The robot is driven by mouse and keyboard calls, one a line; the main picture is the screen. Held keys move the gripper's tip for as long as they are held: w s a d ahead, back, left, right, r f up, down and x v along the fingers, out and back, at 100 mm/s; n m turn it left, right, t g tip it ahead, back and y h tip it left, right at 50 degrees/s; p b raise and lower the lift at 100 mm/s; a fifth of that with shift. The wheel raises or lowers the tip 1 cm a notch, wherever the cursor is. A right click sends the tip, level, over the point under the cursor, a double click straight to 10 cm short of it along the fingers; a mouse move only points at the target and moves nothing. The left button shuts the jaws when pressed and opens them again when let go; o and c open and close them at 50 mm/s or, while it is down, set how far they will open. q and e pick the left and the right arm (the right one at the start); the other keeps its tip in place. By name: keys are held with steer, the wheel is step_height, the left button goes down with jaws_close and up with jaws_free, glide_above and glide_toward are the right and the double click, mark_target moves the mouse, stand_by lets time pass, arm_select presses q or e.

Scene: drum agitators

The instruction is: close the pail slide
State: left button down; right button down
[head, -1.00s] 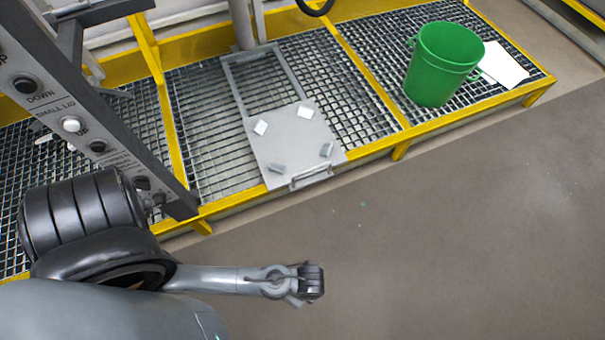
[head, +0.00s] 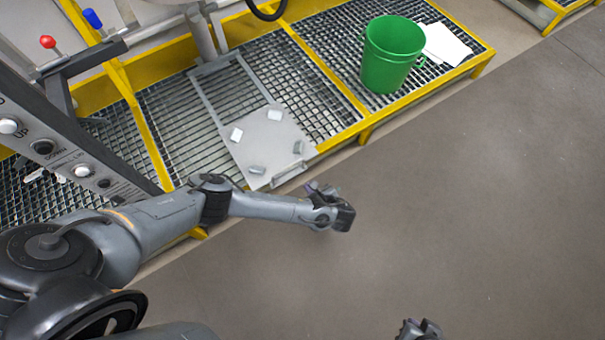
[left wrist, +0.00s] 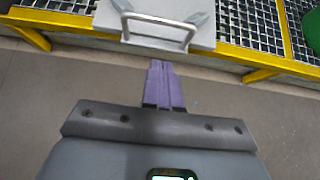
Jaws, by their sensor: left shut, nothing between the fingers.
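The pail slide is a grey square plate (head: 266,146) with four small blocks on it, at the front edge of the grated platform. Its rails (head: 205,95) run back behind it, bare. A metal loop handle (left wrist: 158,30) stands on the plate's front edge in the left wrist view. My left gripper (head: 311,188) is just in front of the handle, over the floor side. In the left wrist view its purple fingers (left wrist: 160,72) are together and empty, pointing at the handle, with a visible gap. Part of my right gripper (head: 422,330) shows at the bottom edge; its fingers are unclear.
A green pail (head: 391,55) stands on the grating to the right, beside a white sheet (head: 445,44). A yellow frame edge (head: 345,135) borders the platform. A grey control panel (head: 70,150) with buttons slants at the left. The floor in front is clear.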

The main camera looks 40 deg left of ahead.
arm_select(q)
steer(key=a+r+b+x, duration=0.1)
steer(key=b+x, duration=0.6)
steer(key=x, duration=0.5)
steer(key=shift+w+a, duration=0.15)
steer(key=shift+a, duration=0.15)
steer(key=shift+f, duration=0.1)
